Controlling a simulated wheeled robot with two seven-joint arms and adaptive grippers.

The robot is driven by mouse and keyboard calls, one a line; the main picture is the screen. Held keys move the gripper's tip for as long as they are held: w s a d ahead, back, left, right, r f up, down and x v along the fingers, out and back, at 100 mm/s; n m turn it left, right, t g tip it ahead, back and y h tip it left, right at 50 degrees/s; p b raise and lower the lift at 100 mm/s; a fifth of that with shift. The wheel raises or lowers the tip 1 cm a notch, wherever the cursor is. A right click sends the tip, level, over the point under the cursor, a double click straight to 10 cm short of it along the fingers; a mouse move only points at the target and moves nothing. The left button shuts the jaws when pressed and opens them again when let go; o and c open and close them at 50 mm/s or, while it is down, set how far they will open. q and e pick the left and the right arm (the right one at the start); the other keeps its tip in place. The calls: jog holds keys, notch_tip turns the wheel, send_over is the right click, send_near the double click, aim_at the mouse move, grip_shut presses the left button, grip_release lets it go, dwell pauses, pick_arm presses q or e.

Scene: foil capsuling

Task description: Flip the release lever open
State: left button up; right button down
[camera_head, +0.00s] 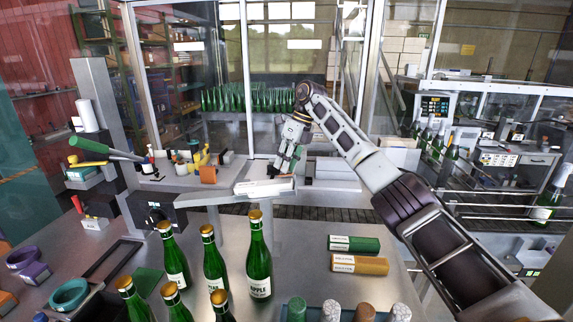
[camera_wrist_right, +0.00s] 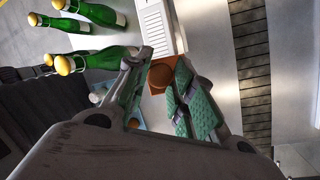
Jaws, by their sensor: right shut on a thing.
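My right gripper (camera_head: 284,166) hangs at the center of the head view, above the back worktop and close to a white box (camera_head: 263,187). In the right wrist view its fingers (camera_wrist_right: 157,88) carry green textured faces and are closed in on something I cannot make out. An orange block with a brown round top (camera_wrist_right: 161,76) shows between the fingertips; whether it is touched is unclear. I cannot tell which is the release lever. My left gripper is not in view.
Green bottles with gold tops (camera_head: 259,258) stand on the near bench. A green box (camera_head: 354,244) and an orange box (camera_head: 360,265) lie to their right. An orange cup (camera_head: 208,175) and small tools sit left of my gripper. Glass panels rise behind.

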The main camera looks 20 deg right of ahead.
jog(key=c, duration=2.2)
grip_release()
jog(key=shift+w+d+r+g, duration=0.1)
jog(key=shift+w+g, duration=0.15)
jog(key=shift+g, duration=0.25)
jog(key=o, duration=1)
jog(key=shift+s+t, duration=0.15)
jog(key=shift+t, duration=0.25)
